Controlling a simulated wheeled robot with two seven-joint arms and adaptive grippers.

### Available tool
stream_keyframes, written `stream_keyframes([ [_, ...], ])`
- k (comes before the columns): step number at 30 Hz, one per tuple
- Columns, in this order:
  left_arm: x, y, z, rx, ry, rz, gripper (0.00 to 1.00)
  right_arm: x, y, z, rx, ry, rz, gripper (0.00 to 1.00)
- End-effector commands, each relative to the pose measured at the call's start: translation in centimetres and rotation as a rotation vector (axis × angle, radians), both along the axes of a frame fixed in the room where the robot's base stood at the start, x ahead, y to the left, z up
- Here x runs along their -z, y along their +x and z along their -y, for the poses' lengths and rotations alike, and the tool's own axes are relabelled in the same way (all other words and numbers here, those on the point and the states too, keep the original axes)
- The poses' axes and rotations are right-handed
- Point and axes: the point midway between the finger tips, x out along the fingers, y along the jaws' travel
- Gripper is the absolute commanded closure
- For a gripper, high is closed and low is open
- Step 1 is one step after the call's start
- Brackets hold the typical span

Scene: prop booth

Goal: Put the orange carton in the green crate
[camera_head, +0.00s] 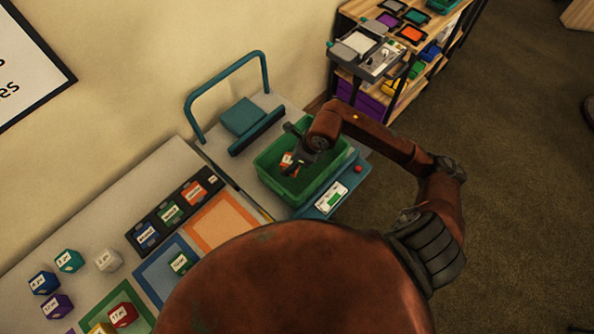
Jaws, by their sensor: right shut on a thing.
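The green crate (273,187) stands on a grey platform near the middle of the view. My right gripper (294,162) reaches down into the crate from the right. It is shut on the orange carton (287,170), a small orange and white piece at the fingertips. The carton is inside the crate's outline. The gripper partly hides it, and I cannot tell whether it touches the crate floor. My left gripper is not in view.
A blue panel with a white display (331,196) borders the crate. Several coloured cubes, among them a red cube (123,315), sit on the table at lower left. A loaded shelf (350,88) stands behind. An orange-framed mat (221,222) is bare.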

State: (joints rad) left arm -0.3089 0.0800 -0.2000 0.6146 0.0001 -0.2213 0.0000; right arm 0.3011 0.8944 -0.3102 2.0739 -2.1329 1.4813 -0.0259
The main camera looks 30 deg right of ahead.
Motion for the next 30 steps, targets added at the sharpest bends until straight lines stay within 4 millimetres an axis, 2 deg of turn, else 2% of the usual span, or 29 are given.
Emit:
stream_keyframes([
  [4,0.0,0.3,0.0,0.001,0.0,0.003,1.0,2.9,-0.1,-0.1,0.001,0.002,-0.005,0.88],
  [13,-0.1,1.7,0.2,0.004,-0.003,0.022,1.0,5.6,-0.1,-0.1,-0.003,0.002,-0.003,0.88],
  [18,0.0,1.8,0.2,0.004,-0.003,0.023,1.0,7.9,-0.1,-0.1,-0.002,0.002,-0.003,0.88],
  [29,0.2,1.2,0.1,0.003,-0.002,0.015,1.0,8.5,0.0,0.0,-0.004,-0.001,0.0,0.88],
  [30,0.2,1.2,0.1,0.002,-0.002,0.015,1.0,8.5,-0.1,0.0,-0.004,0.0,-0.001,0.6],
])
